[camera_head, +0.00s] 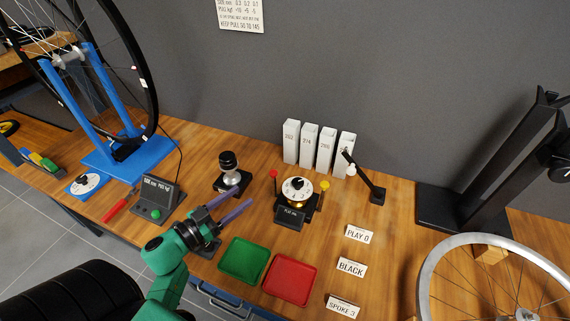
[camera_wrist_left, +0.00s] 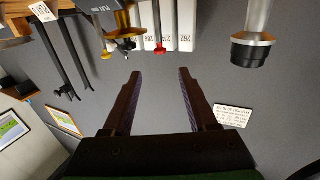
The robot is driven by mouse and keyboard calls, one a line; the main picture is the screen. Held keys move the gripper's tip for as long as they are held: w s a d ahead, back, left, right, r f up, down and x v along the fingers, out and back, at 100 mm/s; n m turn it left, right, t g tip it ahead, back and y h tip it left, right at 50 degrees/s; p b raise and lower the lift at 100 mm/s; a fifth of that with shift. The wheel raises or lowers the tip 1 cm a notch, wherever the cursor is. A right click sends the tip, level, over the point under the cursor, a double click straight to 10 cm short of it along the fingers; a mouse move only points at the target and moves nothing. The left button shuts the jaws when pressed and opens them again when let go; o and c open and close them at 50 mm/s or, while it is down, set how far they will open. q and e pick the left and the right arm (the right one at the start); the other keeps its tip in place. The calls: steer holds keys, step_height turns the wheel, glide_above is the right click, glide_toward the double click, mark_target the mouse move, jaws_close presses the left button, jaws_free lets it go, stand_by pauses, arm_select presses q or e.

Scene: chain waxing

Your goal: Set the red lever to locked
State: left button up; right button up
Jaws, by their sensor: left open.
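The red lever is a small red knob on a dark stem (camera_head: 273,175), standing up at the left side of the dial gauge fixture (camera_head: 297,188). A yellow knob (camera_head: 324,185) stands on the fixture's right side. In the left wrist view, which is upside down, the red knob (camera_wrist_left: 160,48) shows beyond and between my fingertips, and the yellow knob (camera_wrist_left: 107,55) is left of it. My left gripper (camera_head: 242,197) is open and empty, left of the fixture, its purple fingers pointing toward it and apart from the lever. My right gripper is not in view.
A black-and-silver post (camera_head: 229,172) stands close behind my left fingers. A green tray (camera_head: 243,260) and a red tray (camera_head: 289,278) lie in front. White boxes (camera_head: 309,146) stand behind the fixture, beside a small black arm (camera_head: 370,187). A wheel on a blue stand (camera_head: 130,157) is left.

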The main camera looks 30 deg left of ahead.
mark_target(274, 171)
arm_select(q)
steer(key=b+x, duration=0.1)
steer(key=x, duration=1.2)
steer(key=shift+w+d+r, duration=0.1)
steer(key=shift+w, duration=0.1)
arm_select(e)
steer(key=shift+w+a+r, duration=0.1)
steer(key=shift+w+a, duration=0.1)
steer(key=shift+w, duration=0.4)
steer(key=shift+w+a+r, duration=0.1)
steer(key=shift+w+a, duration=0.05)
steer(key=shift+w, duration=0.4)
arm_select(q)
steer(key=shift+c, duration=0.2)
jaws_close()
